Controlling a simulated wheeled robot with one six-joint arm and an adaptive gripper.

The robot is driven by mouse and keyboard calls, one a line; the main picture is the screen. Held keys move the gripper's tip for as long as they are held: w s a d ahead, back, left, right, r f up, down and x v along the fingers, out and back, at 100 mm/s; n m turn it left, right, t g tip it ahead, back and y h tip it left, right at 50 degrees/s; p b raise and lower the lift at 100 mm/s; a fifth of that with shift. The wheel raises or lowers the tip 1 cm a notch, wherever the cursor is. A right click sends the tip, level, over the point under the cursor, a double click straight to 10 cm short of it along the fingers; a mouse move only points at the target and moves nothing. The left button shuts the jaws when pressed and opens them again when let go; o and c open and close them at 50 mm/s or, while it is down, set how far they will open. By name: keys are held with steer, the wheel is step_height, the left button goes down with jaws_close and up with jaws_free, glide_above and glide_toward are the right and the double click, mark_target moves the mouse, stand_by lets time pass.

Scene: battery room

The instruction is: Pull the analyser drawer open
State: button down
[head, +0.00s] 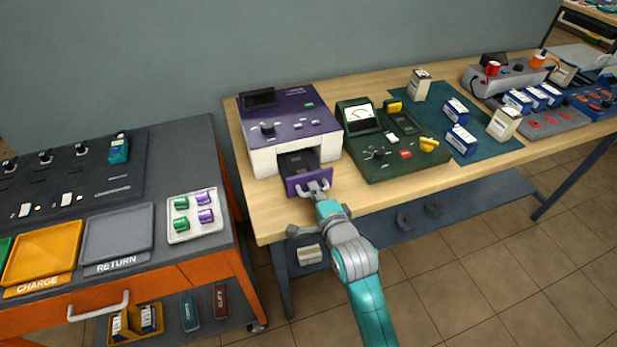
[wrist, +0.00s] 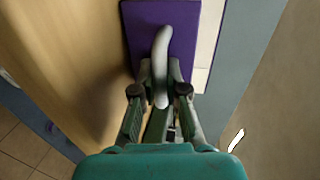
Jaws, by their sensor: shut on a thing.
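The analyser (head: 290,135) is a purple and white box at the left end of the wooden table. Its drawer (head: 308,181) has a purple front and stands out from the body, with its dark inside showing from above. My gripper (head: 318,190) is at the drawer front, shut on the pale curved handle. In the wrist view the handle (wrist: 162,52) runs from the purple drawer front (wrist: 183,38) down between the fingers of my gripper (wrist: 160,92). The lower part of the handle is partly hidden by the fingers.
A green meter unit (head: 385,150) stands right of the analyser. Blue and white battery boxes (head: 460,138) stand on a dark mat. Left is a grey cart with a white tray (head: 194,229) of batteries and an orange tray (head: 42,252). Floor in front is clear.

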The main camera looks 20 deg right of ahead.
steer(key=v, duration=0.3)
steer(key=f+v, duration=0.1)
steer(key=v, duration=0.1)
steer(key=shift+s+f, duration=0.1)
steer(key=shift+s, duration=0.4)
steer(key=c, duration=1.2)
jaws_free()
steer(key=v, duration=1.2)
